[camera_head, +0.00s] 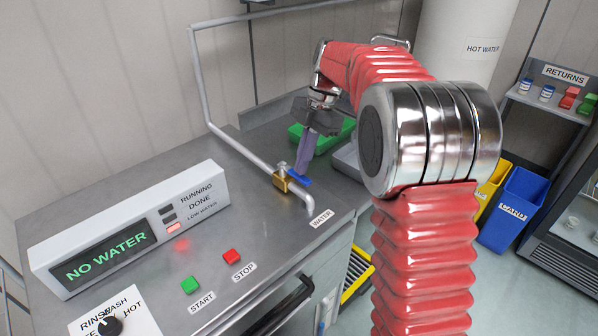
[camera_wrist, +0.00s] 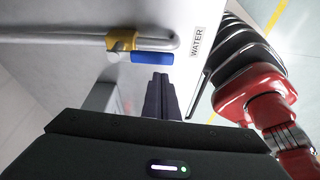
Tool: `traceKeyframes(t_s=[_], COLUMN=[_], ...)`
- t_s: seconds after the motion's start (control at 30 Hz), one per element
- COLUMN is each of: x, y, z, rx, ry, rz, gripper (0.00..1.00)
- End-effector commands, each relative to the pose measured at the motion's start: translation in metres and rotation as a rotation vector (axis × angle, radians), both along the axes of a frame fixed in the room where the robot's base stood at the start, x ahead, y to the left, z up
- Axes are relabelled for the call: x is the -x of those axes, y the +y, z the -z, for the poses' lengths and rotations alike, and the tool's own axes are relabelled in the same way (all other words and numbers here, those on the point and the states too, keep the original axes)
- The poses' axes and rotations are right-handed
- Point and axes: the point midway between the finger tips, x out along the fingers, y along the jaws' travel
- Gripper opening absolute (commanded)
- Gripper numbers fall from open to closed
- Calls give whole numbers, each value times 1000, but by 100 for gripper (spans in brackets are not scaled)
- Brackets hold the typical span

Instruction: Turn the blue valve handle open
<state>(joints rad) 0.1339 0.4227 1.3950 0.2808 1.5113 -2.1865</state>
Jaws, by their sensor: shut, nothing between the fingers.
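The blue valve handle (camera_head: 299,178) sits on a brass valve body (camera_head: 281,184) in the grey pipe (camera_head: 250,155) above the steel counter. In the wrist view the blue handle (camera_wrist: 152,58) looks roughly parallel to the pipe (camera_wrist: 60,41), pointing right from the brass body (camera_wrist: 122,42). My gripper (camera_head: 303,168) points down at the handle, its fingertips close to it; I cannot tell if they touch. In the wrist view my gripper (camera_wrist: 160,78) is shut and empty, fingertips just beside the handle's right half.
A panel (camera_head: 135,230) shows "NO WATER" with a red light lit beside "LOW WATER". Green start (camera_head: 190,285) and red stop (camera_head: 231,256) buttons are on the counter. A green tray (camera_head: 325,135) stands behind the valve. A "WATER" label (camera_head: 321,217) lies by the pipe end.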

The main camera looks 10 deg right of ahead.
Motion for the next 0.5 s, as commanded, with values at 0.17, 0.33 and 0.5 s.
traceKeyframes(t_s=[0.17,0.33,0.5], x=[-1,-1,-1], y=[-7,-12,-14], z=[-23,-37,-41], rx=[-1,-1,-1], ry=[-1,1,2], rz=[-1,1,3], gripper=[0,0,0])
